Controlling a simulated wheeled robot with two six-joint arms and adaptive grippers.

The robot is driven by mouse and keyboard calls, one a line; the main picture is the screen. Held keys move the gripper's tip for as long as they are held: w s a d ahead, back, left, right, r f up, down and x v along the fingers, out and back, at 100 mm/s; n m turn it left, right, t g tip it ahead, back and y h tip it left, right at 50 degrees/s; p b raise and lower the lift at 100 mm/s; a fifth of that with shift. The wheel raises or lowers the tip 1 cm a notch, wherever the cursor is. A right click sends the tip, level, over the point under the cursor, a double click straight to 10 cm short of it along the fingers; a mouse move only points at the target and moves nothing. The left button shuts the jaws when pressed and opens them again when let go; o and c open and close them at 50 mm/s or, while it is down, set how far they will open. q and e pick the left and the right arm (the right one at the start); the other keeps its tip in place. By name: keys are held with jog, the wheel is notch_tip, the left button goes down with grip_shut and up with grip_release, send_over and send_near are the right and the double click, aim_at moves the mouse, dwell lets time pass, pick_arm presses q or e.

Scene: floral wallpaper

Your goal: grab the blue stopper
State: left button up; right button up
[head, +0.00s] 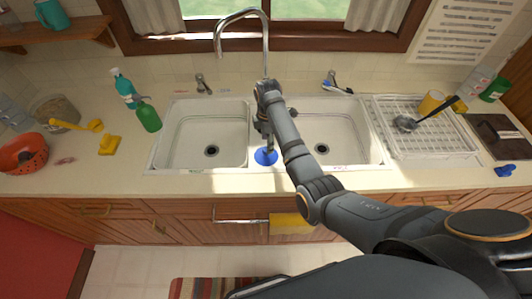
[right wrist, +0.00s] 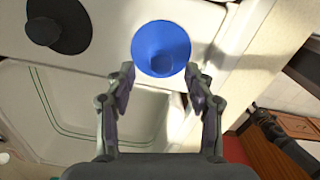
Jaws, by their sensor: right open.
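The blue stopper (head: 265,157) lies on the white rim between the two sink basins, near the front. In the right wrist view it is a round blue disc (right wrist: 161,40) with a raised knob in its middle. My right gripper (head: 268,148) reaches down over the rim from above. In the right wrist view its two fingers (right wrist: 159,72) are spread apart, with the stopper just past and between the tips and nothing held. The arm partly covers the stopper in the head view. My left gripper is in neither view.
A black round stopper (right wrist: 68,27) lies beside the blue one. A tall faucet (head: 266,40) rises behind the sink. Bottles (head: 148,117) stand to the left. A white dish rack (head: 425,142) sits to the right. The left basin (head: 205,135) is empty.

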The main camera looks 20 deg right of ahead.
jog(key=shift+s+a+f+p, duration=0.1)
jog(key=shift+a+f+p, duration=0.15)
jog(key=shift+f+p, duration=0.5)
notch_tip(320, 180, down, 4)
jog(key=shift+r, duration=0.25)
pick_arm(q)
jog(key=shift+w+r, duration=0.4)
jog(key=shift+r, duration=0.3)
pick_arm(e)
grip_shut()
